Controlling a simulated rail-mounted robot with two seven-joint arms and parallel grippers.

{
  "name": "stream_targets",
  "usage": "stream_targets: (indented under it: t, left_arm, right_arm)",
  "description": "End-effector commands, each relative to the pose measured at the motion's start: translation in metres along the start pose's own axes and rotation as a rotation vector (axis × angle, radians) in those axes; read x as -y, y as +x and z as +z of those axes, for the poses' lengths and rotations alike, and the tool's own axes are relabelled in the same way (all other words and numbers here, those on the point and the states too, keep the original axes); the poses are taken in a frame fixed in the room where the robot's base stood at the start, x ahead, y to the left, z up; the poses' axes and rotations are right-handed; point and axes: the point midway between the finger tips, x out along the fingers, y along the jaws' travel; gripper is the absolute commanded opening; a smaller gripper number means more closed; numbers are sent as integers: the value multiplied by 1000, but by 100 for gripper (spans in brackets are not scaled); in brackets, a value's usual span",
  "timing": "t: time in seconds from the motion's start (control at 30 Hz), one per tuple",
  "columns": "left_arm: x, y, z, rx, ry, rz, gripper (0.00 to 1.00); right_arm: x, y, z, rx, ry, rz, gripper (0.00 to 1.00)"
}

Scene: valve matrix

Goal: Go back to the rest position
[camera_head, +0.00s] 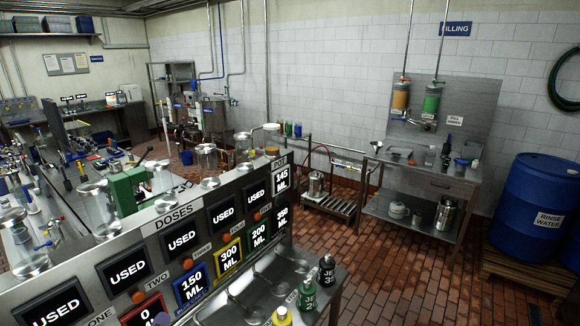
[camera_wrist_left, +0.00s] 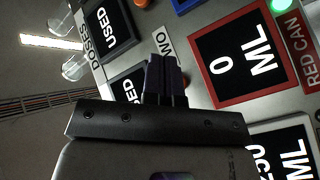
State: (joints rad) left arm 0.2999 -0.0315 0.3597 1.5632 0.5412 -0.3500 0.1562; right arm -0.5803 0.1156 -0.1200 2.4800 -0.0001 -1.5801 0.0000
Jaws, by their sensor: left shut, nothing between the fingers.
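My left gripper (camera_wrist_left: 165,72) shows in the left wrist view, with its dark fingers together and nothing between them. It is in front of the doses panel, near a red-framed display reading 0 ML (camera_wrist_left: 240,62). In the head view at most a small dark piece of it shows at the bottom edge, over the lower part of that display (camera_head: 146,309). I cannot tell whether the fingers touch the panel. My right gripper is in neither view.
The doses panel (camera_head: 174,224) crosses the lower left, with several displays reading USED. Bottles, including a green one (camera_head: 307,294), stand on the shelf at its front. A steel table (camera_head: 440,175) and a blue barrel (camera_head: 535,200) stand at the right. The brick floor (camera_head: 400,270) between is open.

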Motion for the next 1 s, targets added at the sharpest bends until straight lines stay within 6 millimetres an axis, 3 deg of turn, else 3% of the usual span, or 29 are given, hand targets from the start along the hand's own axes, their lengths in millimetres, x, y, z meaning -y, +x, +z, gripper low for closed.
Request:
stream_targets:
  t: [0.1, 0.17, 0.37, 0.47, 0.67, 0.8, 1.0]
  left_arm:
    - [4, -4, 25, 182, 84, -39, 0]
    - [-1, -10, 29, 272, 149, -54, 0]
    - [-44, -44, 25, 498, 404, -75, 0]
    - [-63, -73, 22, 580, 534, -99, 0]
    - [-64, -171, 45, 759, 774, -190, 0]
    - [-56, -245, 68, 842, 881, -204, 0]
    - [-33, -331, 109, 1007, 936, -181, 0]
  right_arm:
    - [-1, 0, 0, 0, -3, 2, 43]
    - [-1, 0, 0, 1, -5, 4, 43]
    - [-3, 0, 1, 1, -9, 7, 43]
    - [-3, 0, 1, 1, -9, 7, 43]
    - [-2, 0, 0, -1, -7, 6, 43]
    - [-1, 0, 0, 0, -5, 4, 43]
    - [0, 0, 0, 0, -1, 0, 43]
